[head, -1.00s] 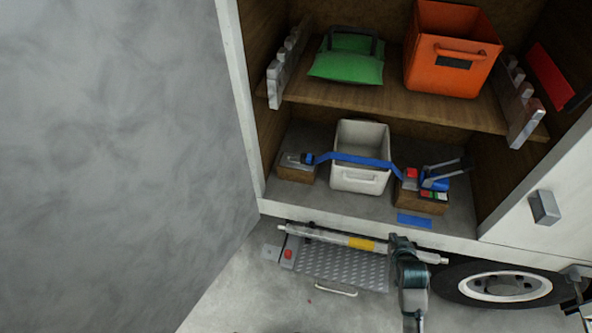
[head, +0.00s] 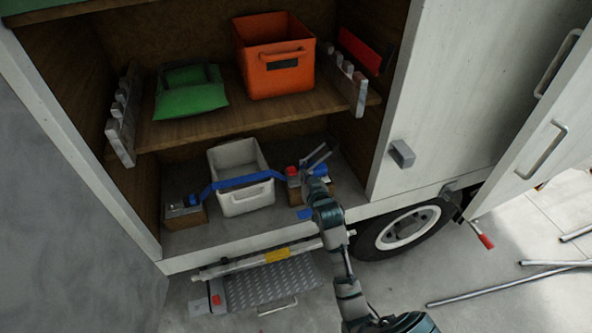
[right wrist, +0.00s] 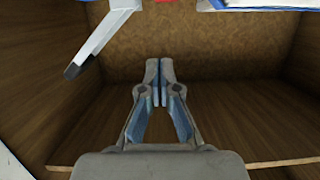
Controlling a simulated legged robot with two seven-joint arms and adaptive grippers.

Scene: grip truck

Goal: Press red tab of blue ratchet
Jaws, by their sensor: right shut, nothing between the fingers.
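The blue ratchet (head: 320,170) sits on a small wooden block (head: 323,192) at the right of the truck's lower compartment. Its raised grey handle (head: 320,154) points up and right. The red tab (head: 292,171) shows at its left side. My right gripper (head: 309,170) is at the ratchet, partly covering it; contact cannot be told. In the right wrist view the gripper (right wrist: 159,68) is shut with empty fingertips; the handle (right wrist: 103,40) and a sliver of red (right wrist: 165,1) show at the top edge. My left gripper is not in view.
A blue strap (head: 235,182) runs from the ratchet across a white bin (head: 246,203) to a wooden block (head: 184,218) on the left. A shelf (head: 215,125) above holds an orange bin (head: 272,60) and a green bag (head: 190,95). The compartment's right wall (head: 388,150) is close by.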

